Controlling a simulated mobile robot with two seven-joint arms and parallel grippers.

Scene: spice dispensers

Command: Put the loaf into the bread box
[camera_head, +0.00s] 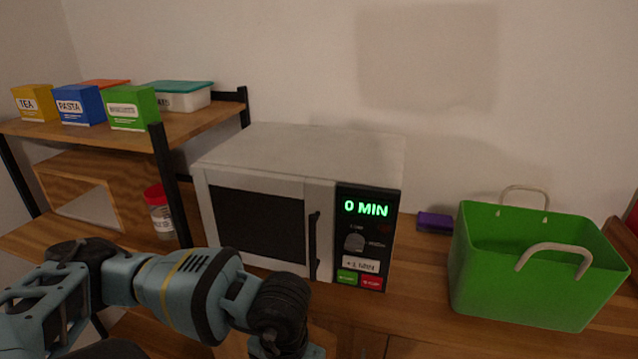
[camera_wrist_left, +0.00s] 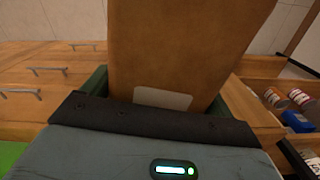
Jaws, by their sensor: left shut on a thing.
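In the left wrist view, my left gripper (camera_wrist_left: 165,92) is shut on a brown, flat-sided thing with a pale label, which I take to be the loaf (camera_wrist_left: 185,45). A dark green finger shows on each side of it. In the head view, my left arm reaches in from the left, in front of the microwave, and its fingers are cut off at the bottom edge. The wooden bread box (camera_head: 55,170) with a pale front window appears to be the box under the shelf at left. My right gripper is not in view.
The microwave (camera_head: 290,150) stands mid-counter, reading 0 MIN. A red-lidded jar (camera_head: 160,212) stands between it and the box. The shelf (camera_head: 215,112) and its black posts hang over the box. A green basket (camera_head: 530,280) stands at right. An open drawer with jars (camera_wrist_left: 298,98) shows in the wrist view.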

